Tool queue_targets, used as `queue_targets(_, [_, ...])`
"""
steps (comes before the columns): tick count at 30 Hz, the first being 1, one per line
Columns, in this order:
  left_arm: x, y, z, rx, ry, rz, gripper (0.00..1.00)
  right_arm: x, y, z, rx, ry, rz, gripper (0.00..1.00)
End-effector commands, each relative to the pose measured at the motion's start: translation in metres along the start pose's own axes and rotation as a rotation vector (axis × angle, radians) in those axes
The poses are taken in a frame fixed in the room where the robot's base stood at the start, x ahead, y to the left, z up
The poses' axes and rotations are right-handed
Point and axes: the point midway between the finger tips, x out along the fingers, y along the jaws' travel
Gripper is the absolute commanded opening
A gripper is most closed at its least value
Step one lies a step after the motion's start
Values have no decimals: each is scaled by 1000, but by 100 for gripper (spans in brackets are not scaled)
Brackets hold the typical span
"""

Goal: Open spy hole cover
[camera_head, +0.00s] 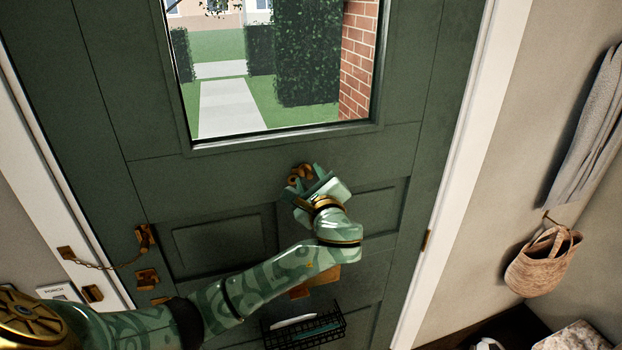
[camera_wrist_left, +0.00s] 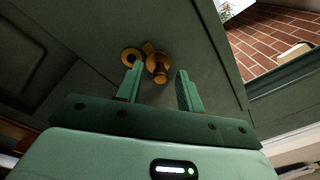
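The brass spy hole fitting (camera_head: 301,172) sits on the dark green door (camera_head: 140,185) just below its window. In the left wrist view it shows as a round ring with a dark centre (camera_wrist_left: 130,56) and, to its right, a thicker brass piece (camera_wrist_left: 160,72), seemingly the cover, beside the ring. My left gripper (camera_head: 307,184) is at the fitting, with its fingers pointing at the door. Its fingers are apart, one on each side of the thicker piece, with a gap on the right; contact on the left cannot be told. My right gripper is out of view.
A brass door chain (camera_head: 105,265) and latch (camera_head: 147,280) are at the door's left edge. A wire basket (camera_head: 304,328) hangs low on the door. A woven bag (camera_head: 542,262) and a grey cloth (camera_head: 590,135) hang on the right wall.

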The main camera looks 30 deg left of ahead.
Motion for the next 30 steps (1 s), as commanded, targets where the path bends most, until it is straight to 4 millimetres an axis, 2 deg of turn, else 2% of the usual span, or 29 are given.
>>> queue_targets(1, [0,0,0,0,0,0,26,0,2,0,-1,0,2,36])
queue_targets(4, [0,0,0,0,0,0,0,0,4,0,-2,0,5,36])
queue_targets(9, [-1,0,0,-17,0,0,0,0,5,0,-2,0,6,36])
queue_targets(17, [-1,-4,5,-270,-10,-8,0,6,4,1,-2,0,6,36])
queue_targets(25, [-1,-5,6,-285,-12,-12,0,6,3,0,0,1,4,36])
queue_targets(26, [-1,-5,6,-285,-12,-12,18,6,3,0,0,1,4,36])
queue_targets(28, [-1,-5,6,-285,-12,-12,38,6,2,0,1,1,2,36])
queue_targets(30, [-1,-5,7,-285,-12,-12,38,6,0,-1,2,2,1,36])
